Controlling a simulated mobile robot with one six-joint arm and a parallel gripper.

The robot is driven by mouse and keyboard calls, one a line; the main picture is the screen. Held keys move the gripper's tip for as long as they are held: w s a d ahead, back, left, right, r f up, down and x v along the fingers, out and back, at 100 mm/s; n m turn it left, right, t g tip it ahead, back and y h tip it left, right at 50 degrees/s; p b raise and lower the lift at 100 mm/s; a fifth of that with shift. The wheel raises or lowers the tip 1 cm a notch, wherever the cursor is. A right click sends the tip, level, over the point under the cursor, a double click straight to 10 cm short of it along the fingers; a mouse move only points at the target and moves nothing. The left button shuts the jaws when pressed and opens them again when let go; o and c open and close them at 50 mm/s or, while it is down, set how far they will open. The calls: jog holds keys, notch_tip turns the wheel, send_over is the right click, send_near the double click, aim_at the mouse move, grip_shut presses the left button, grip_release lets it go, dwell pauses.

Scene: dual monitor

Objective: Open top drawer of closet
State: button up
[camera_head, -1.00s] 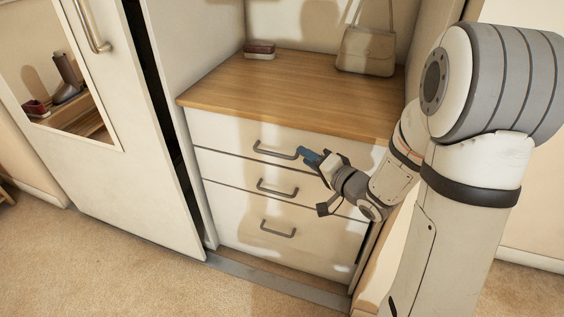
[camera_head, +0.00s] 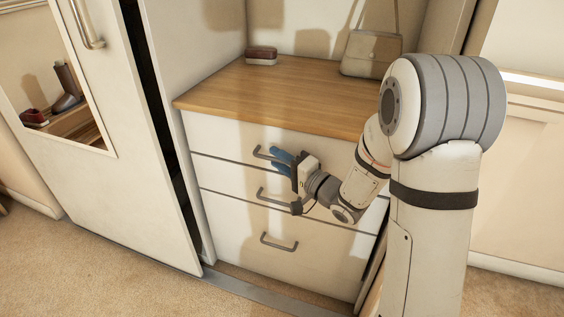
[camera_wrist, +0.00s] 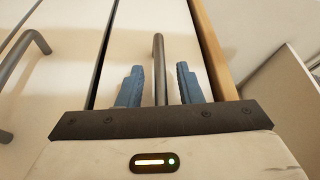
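The closet's top drawer (camera_head: 222,137) has a white front just under the wooden top, and it is shut. Its grey bar handle (camera_head: 259,154) is partly hidden behind my blue fingers in the head view. My gripper (camera_head: 278,159) is at the handle's right part, its two fingers spread one above the other. In the wrist view the handle (camera_wrist: 159,62) lies between the two blue fingertips of my gripper (camera_wrist: 159,84). A gap shows on both sides of the bar, so my gripper is open and not clamped on it.
Below are a middle drawer handle (camera_head: 274,198) and a bottom drawer handle (camera_head: 279,243). A sliding mirrored door (camera_head: 140,190) stands at the left. The wooden top (camera_head: 270,95) holds a small red-brown item (camera_head: 262,56) and a handbag (camera_head: 371,55).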

jog(key=shift+c, duration=0.4)
grip_shut()
